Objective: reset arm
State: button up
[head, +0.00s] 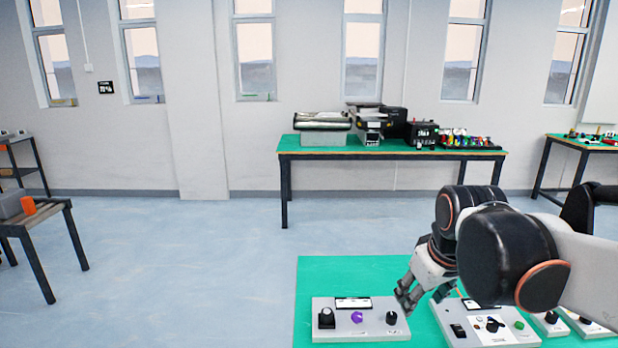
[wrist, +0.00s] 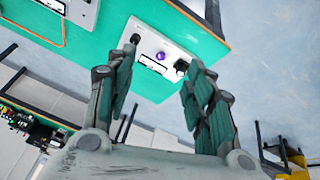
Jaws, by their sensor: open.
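My gripper (head: 408,291) hangs over the near green table (head: 330,272), just right of a grey control box (head: 337,332). That box carries a black switch (head: 326,317), a purple button (head: 357,317), a black knob (head: 391,318) and a small display. In the wrist view my gripper (wrist: 158,98) has its fingers spread with nothing between them. The same control box (wrist: 148,47) shows beyond the fingertips there. My arm covers part of the table's right side.
A second control box (head: 480,330) with a green button stands right of the first, partly behind my arm. More small boxes (head: 550,322) are at the far right. A green-topped bench (head: 300,152) with machines stands by the wall. A side table (head: 40,217) is at left. Open floor (head: 180,260) lies between.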

jog(key=s+f+m+t, duration=0.1)
jog(key=s+f+m, duration=0.1)
jog(key=s, duration=0.4)
jog(key=s+a+f+m+t, duration=0.1)
jog(key=s, duration=0.6)
jog(key=shift+s+a+f+m, duration=0.15)
jog(key=shift+s+f+m, duration=0.05)
jog(key=shift+f+m, duration=0.2)
jog(key=shift+o, duration=0.2)
dwell(0.4)
